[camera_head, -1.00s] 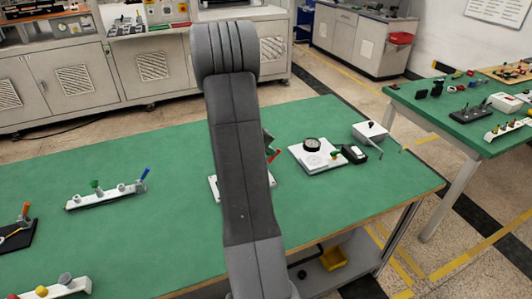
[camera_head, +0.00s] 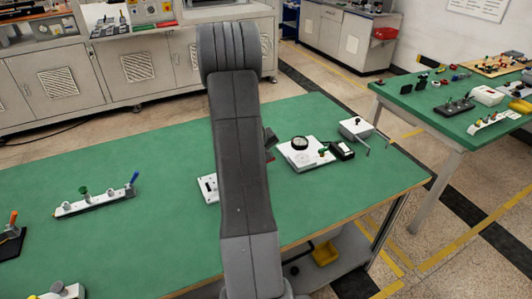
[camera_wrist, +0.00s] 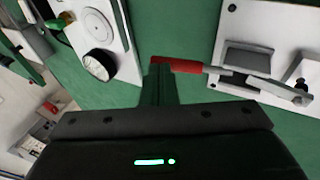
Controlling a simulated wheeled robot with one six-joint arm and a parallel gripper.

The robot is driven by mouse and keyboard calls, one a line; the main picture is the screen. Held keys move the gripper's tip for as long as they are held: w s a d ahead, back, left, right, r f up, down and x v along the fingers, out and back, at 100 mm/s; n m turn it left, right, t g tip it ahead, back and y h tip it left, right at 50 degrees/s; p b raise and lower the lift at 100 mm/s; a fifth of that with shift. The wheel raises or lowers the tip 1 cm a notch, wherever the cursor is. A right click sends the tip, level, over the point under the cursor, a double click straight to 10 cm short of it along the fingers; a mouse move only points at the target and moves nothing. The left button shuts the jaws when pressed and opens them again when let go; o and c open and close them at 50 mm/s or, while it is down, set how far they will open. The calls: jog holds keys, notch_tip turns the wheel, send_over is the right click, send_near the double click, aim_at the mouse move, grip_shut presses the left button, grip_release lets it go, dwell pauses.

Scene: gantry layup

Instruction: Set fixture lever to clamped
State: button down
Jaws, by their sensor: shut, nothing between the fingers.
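The fixture's lever has a red handle (camera_wrist: 178,65) on a metal arm (camera_wrist: 255,88) that runs right to a pivot on a white plate (camera_wrist: 243,22). In the wrist view my gripper (camera_wrist: 161,68) is shut and empty, its dark fingertips at the left part of the red handle. They look close to or touching it; I cannot tell which. In the head view my arm hides most of the fixture; a corner of its white plate (camera_head: 207,188) shows left of the arm.
A white plate with a round dial (camera_head: 299,143) stands right of the fixture, with a white box with a crank (camera_head: 356,128) beyond it. A white strip with pegs (camera_head: 95,203) lies left. Green tabletop is clear between.

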jog(key=shift+a, duration=0.2)
jog(key=shift+s+a+b, duration=0.3)
jog(key=shift+a+b, duration=0.25)
jog(key=shift+a, duration=0.05)
notch_tip(320, 180, up, 14)
jog(key=s+d+p, duration=0.1)
jog(key=s, duration=0.1)
jog(key=shift+s+p, duration=0.3)
jog(key=shift+f, duration=0.15)
